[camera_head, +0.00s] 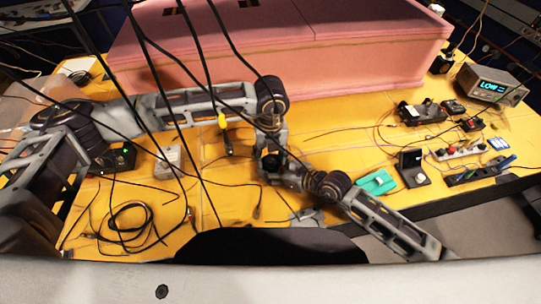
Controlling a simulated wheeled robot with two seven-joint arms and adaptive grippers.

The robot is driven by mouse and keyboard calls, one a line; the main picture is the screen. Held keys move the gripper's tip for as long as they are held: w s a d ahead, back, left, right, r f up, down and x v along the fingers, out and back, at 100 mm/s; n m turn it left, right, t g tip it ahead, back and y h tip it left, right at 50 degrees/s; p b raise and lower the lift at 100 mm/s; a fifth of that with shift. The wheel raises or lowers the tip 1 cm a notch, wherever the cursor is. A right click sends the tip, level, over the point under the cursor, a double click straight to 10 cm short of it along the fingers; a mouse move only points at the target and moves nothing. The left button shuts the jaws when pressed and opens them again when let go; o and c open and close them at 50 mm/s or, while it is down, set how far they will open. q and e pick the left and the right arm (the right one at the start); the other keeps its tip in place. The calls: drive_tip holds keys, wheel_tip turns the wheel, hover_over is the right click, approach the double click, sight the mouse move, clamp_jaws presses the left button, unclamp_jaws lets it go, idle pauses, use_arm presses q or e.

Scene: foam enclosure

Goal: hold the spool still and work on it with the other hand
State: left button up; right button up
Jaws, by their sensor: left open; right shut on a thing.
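My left arm reaches in from the left, bends down at the middle of the table and ends in a dark, crowded cluster where my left gripper (268,163) is. It is open, though its fingers are hard to make out. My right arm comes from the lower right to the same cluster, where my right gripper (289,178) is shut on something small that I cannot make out. The two arms overlap here, so whether they touch is unclear. I cannot pick out a spool; it may be hidden by the grippers.
A pink foam enclosure (290,58) stands at the back of the yellow table. Black cables hang across the view and coil on the left. A green piece (377,182), a power strip (460,151) and a lit meter (492,87) are right.

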use_arm(q)
drive_tip(key=shift+f, duration=0.3)
drive_tip(key=c, duration=1.1)
drive_tip(key=shift+o, duration=0.2)
drive_tip(key=shift+m, duration=0.6)
drive_tip(key=m, duration=0.5)
drive_tip(key=shift+m, duration=0.3)
drive_tip(key=m, duration=0.5)
drive_tip(key=shift+m, duration=0.4)
